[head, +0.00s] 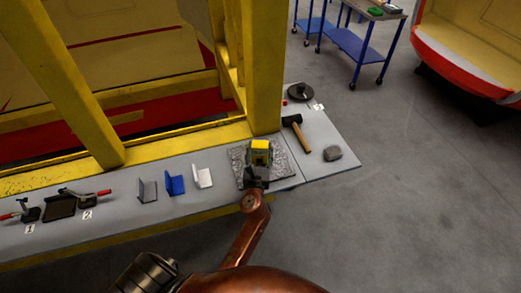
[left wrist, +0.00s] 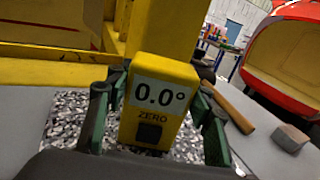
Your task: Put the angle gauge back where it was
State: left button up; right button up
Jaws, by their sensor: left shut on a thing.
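The angle gauge (head: 260,150) is a small yellow block over a speckled grey pad (head: 281,169) at the right part of the long bench. In the left wrist view the gauge (left wrist: 158,122) faces me, reads 0.0° and has a dark button under the word ZERO. My left gripper (head: 258,166) is shut on it, with one green-and-dark finger at each side. The gauge looks upright. Its lower edge is hidden, so I cannot tell whether it touches the pad. My right gripper is not in view.
A hammer (head: 296,129), grey block (head: 333,154) and dark disc (head: 300,92) lie right of the pad. White (head: 203,177), blue (head: 175,185) and grey (head: 147,191) angle pieces and red-handled clamps (head: 85,198) stand left. A yellow frame post (head: 264,70) rises close behind.

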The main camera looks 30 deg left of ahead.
aim_at(259, 152)
pick_arm(q)
jog(key=shift+f, duration=0.1)
jog(key=o, duration=1.4)
jog(key=shift+c, duration=0.2)
jog(key=shift+r, duration=0.25)
jog(key=v, duration=0.7)
jog(key=shift+s+d, duration=0.15)
jog(key=shift+s, duration=0.15)
